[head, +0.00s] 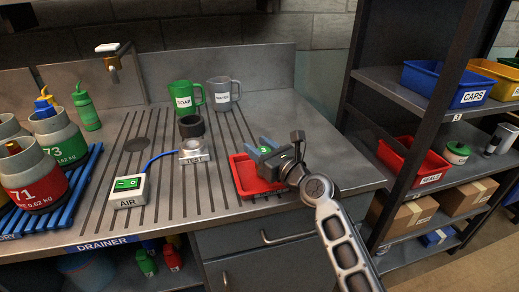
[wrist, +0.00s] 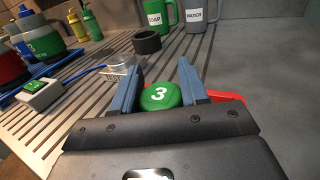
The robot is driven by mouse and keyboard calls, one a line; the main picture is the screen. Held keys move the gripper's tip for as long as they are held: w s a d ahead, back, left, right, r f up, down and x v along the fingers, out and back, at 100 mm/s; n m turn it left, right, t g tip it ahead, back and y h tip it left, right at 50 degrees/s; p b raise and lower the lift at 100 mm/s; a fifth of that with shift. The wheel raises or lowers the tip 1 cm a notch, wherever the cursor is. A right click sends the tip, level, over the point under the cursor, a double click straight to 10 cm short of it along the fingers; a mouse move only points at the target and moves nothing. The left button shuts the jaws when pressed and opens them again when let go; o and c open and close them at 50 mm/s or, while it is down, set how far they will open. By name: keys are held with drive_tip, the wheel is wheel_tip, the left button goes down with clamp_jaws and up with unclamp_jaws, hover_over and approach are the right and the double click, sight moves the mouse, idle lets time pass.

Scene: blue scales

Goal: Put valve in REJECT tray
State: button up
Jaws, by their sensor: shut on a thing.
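The valve, green with a white 3 on top (wrist: 160,96), is between the two blue fingers of my gripper (wrist: 157,88) in the wrist view. In the head view a small green part of the valve (head: 265,150) shows between the fingers of my gripper (head: 268,147). My gripper is shut on it, over the red tray (head: 243,176) at the right of the drainer. The tray's red edge also shows behind the right finger in the wrist view (wrist: 228,96). No label on the tray is readable. Whether the valve touches the tray floor is hidden.
Left of the tray stand a TEST block (head: 195,157), a black ring (head: 191,127) and an AIR switch box (head: 127,189). SOAP (head: 187,97) and WATER (head: 222,93) mugs stand behind. Gas cylinders (head: 60,138) are at left; a shelf upright (head: 352,75) rises at right.

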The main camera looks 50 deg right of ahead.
drive_tip(key=shift+f, duration=0.1)
drive_tip(key=o, duration=1.3)
